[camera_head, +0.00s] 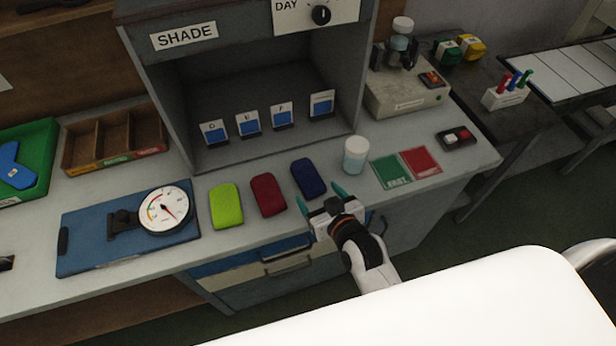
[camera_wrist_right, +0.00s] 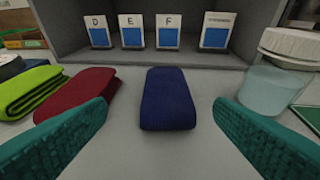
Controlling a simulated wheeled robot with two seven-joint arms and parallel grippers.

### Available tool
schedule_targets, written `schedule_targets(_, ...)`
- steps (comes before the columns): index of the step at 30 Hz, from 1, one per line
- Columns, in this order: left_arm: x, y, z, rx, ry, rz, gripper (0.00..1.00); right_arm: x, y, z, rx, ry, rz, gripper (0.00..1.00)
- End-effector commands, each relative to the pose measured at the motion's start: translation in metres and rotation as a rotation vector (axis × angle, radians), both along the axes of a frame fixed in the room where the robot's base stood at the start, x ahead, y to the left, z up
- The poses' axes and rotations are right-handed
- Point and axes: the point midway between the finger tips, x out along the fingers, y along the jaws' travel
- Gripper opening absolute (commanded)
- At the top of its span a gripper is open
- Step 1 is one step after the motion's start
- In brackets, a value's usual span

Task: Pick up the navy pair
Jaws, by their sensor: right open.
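The navy pair (camera_head: 308,178) is a dark blue folded bundle lying on the grey counter in front of the shade cabinet. In the right wrist view the navy pair (camera_wrist_right: 168,98) lies centred ahead of and between my teal fingertips. My right gripper (camera_head: 320,197) is open and empty, just in front of the navy pair, with its fingers spread wider than the bundle. In the right wrist view my right gripper (camera_wrist_right: 160,125) also shows nothing between the fingers. My left gripper is not in either view.
Left of the navy pair lie a dark red pair (camera_head: 268,195) and a lime green pair (camera_head: 227,206). A lidded jar (camera_head: 355,155) stands to its right, near green and red cards (camera_head: 420,162). Behind is the shade cabinet (camera_head: 262,150) with labelled cards. A dial gauge (camera_head: 164,210) is at left.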

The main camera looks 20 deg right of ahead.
Motion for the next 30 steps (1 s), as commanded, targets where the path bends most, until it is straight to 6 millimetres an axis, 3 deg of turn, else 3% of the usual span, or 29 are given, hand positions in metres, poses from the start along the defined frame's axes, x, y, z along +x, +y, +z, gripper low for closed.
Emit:
schedule_targets(3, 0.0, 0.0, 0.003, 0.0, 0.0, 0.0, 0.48, 0.02, 0.002, -0.007, 0.001, 0.001, 0.0, 0.76)
schedule_targets(11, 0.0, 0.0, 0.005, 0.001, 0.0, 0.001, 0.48, 0.039, 0.003, -0.014, 0.0, 0.002, 0.0, 0.76)
schedule_targets(19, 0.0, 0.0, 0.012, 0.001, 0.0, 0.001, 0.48, 0.076, 0.002, -0.025, 0.001, 0.002, 0.001, 0.76)
schedule_targets(29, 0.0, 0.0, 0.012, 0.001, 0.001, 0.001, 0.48, 0.084, 0.003, -0.03, 0.0, 0.003, 0.0, 0.76)
schedule_targets(30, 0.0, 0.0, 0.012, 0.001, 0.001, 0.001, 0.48, 0.083, 0.003, -0.03, 0.0, 0.003, 0.0, 0.71)
